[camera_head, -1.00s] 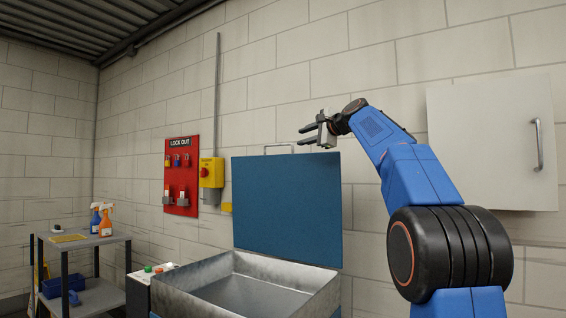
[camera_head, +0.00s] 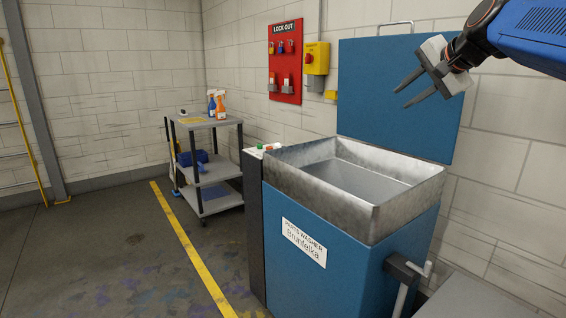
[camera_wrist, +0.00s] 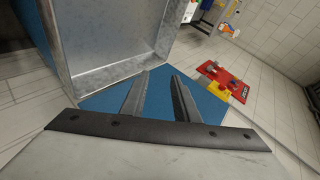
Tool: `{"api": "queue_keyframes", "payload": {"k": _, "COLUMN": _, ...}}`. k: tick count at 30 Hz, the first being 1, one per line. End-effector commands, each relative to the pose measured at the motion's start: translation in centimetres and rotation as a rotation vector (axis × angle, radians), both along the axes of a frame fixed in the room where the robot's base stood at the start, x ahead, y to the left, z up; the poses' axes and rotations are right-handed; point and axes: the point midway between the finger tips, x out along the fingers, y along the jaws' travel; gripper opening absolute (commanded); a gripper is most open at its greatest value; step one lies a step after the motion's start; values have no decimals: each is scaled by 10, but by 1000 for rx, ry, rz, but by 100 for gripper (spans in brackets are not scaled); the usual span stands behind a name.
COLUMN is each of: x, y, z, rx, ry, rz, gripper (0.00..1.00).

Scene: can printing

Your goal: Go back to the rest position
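My gripper (camera_head: 411,91) is at the upper right of the head view, in front of the blue raised lid of the parts washer. Its two dark fingers are apart with nothing between them. In the wrist view my gripper (camera_wrist: 157,82) also shows open and empty, with the blue lid (camera_wrist: 205,101) behind the fingers. My blue arm comes in from the upper right corner. The parts washer (camera_head: 300,220) has a blue body and an open metal basin (camera_head: 285,180) that looks empty. The basin also shows in the wrist view (camera_wrist: 105,45).
A grey cart (camera_head: 213,123) with spray bottles (camera_head: 216,103) stands left of the washer. A red lockout board (camera_head: 285,60) and a yellow switch box (camera_head: 316,58) hang on the wall. A grey surface (camera_head: 480,300) lies at the lower right. The floor at left is clear.

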Motion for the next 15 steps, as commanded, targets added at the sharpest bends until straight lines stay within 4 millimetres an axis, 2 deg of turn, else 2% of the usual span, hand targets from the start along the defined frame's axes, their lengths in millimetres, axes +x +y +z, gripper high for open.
{"api": "queue_keyframes", "payload": {"k": 1, "x": -19, "y": 8, "z": -20, "rx": -44, "ry": 23, "rz": 27, "gripper": 28}}
{"api": "queue_keyframes", "payload": {"k": 6, "x": -78, "y": 25, "z": -89, "rx": -199, "ry": 98, "rz": 127, "gripper": 28}}
{"api": "queue_keyframes", "payload": {"k": 15, "x": -186, "y": 41, "z": -214, "rx": -465, "ry": 223, "rz": 332, "gripper": 28}}
